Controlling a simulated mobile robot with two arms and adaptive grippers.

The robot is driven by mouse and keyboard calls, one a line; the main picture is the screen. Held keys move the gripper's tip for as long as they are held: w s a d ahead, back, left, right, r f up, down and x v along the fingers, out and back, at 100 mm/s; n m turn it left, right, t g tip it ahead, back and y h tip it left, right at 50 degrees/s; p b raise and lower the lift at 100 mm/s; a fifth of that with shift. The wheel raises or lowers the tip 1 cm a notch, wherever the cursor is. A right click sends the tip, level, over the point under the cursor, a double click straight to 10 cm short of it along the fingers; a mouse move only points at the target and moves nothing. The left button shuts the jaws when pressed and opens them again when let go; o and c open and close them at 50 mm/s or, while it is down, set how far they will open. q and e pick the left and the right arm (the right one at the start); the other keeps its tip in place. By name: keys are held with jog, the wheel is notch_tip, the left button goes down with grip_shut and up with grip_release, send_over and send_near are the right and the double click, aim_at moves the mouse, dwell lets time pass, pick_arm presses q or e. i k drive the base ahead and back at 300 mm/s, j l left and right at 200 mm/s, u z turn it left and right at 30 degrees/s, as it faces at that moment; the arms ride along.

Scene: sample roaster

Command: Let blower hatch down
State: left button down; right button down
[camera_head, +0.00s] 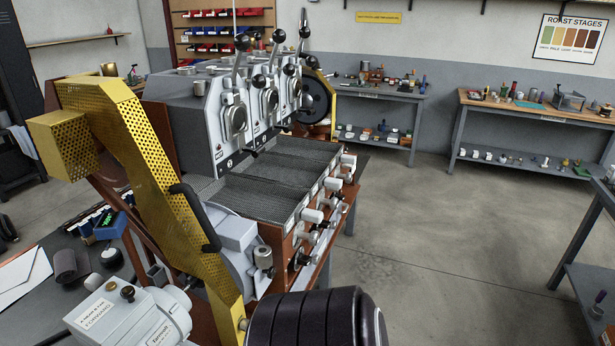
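The sample roaster (194,113) stands left of centre. A long yellow perforated cover (150,150) slopes along its near side, from an upper box-shaped end at the left down to the bottom middle. A black bar handle (197,217) is fixed to the cover. It is the only hatch-like part I can make out, and I cannot tell for sure that it is the blower hatch. A grey housing (236,238) sits behind its lower part. Neither of my grippers shows in the head view.
A light grey motor unit (118,318) and a dark ribbed cylinder (318,320) fill the near foreground. Upright levers (239,50) rise from the roaster. Cluttered benches (375,91) stand along the back wall. The concrete floor (440,220) to the right is clear.

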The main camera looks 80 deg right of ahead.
aim_at(263, 278)
jog(key=z, duration=2.3)
